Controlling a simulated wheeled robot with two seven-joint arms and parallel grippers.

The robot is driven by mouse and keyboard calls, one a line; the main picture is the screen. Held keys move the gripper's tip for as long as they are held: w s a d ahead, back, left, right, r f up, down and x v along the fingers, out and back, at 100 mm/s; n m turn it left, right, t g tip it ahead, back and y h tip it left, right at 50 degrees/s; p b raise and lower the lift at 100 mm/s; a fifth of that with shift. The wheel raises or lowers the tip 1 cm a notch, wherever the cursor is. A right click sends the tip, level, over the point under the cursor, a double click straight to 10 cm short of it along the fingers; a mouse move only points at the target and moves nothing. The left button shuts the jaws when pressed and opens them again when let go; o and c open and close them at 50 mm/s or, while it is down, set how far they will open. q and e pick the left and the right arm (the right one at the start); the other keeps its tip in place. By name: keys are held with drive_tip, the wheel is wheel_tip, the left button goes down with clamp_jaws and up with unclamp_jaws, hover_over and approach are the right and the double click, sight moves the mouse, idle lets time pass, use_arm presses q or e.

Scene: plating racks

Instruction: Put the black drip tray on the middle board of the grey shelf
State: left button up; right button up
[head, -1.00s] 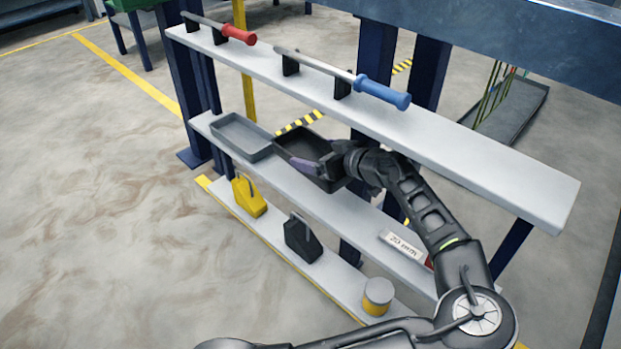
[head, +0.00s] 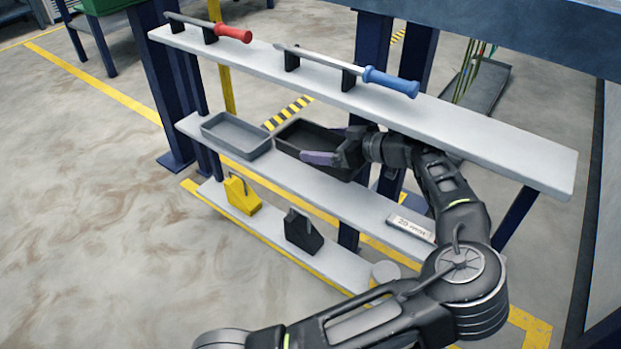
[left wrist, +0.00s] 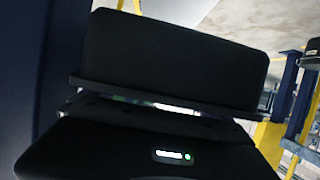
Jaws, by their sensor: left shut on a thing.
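The black drip tray (head: 298,136) is at the middle board (head: 372,198) of the grey shelf, just right of a grey tray. My left gripper (head: 334,150) is shut on its right side. The tray looks roughly level; whether it rests on the board or hangs slightly above cannot be told. In the left wrist view the dark tray (left wrist: 175,55) fills the upper middle, and its contact with the board is hidden. My right gripper is not in view.
The grey tray (head: 236,134) stands close on the left. The top board (head: 480,132) with red-handled (head: 233,33) and blue-handled (head: 392,82) tools is above. A label (head: 410,228) lies right on the middle board. Yellow (head: 242,196) and black (head: 303,232) blocks stand below.

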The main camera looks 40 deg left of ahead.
use_arm(q)
drive_tip(key=b, duration=0.2)
hover_over(323, 185)
drive_tip(key=shift+d+f, duration=0.1)
drive_tip(key=shift+f, duration=2.35)
drive_tip(key=shift+f+b, duration=0.85)
drive_tip(key=shift+f, duration=1.65)
drive_tip(key=shift+f, duration=0.2)
drive_tip(key=o, duration=1.3)
drive_tip(key=shift+o, duration=0.2)
